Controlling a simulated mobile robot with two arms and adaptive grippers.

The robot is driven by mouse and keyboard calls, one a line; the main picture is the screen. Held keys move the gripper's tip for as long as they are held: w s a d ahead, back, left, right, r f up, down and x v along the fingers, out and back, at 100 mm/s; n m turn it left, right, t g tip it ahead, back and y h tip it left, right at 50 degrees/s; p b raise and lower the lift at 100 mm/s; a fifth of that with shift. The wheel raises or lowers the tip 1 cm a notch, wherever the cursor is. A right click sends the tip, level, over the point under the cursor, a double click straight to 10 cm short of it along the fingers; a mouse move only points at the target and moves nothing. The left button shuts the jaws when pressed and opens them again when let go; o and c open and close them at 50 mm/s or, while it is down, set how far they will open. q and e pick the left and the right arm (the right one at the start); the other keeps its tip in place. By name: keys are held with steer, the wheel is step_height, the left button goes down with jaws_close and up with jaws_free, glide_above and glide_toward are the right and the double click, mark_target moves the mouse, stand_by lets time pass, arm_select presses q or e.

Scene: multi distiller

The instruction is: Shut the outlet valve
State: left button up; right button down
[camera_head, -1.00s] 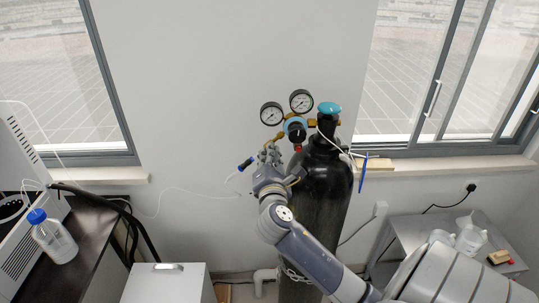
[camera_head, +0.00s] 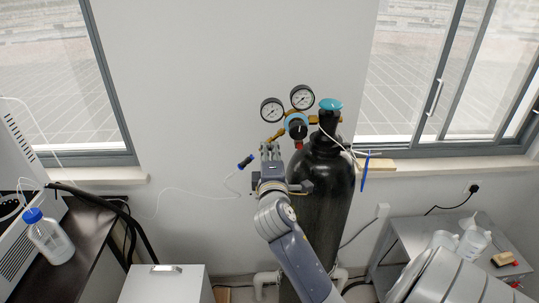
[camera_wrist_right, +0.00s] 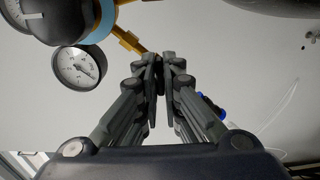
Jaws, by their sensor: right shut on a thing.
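The regulator (camera_head: 297,124) sits on top of the black gas cylinder (camera_head: 325,205). A brass outlet arm (camera_head: 277,136) runs down and left from it. In the right wrist view this brass arm (camera_wrist_right: 128,40) ends at my fingertips. My right gripper (camera_head: 270,147) points up at the end of that arm. Its fingers (camera_wrist_right: 162,62) are drawn together on the outlet valve there. The valve is mostly hidden between the fingers, so its turn position cannot be told. My left gripper is not in view.
Two pressure gauges (camera_head: 272,110) and a teal cylinder handwheel (camera_head: 331,104) are close by. A blue hose connector (camera_head: 246,161) with a thin white tube is left of my gripper. A dark bench (camera_head: 93,248) is at left, a grey table (camera_head: 420,235) at right.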

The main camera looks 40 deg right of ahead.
steer(key=m+b, duration=0.1)
steer(key=m, duration=0.7)
steer(key=shift+f+m+b, duration=0.2)
steer(key=shift+m+b, duration=0.2)
stand_by(0.4)
steer(key=c, duration=1.7)
jaws_free()
steer(key=shift+r, duration=0.1)
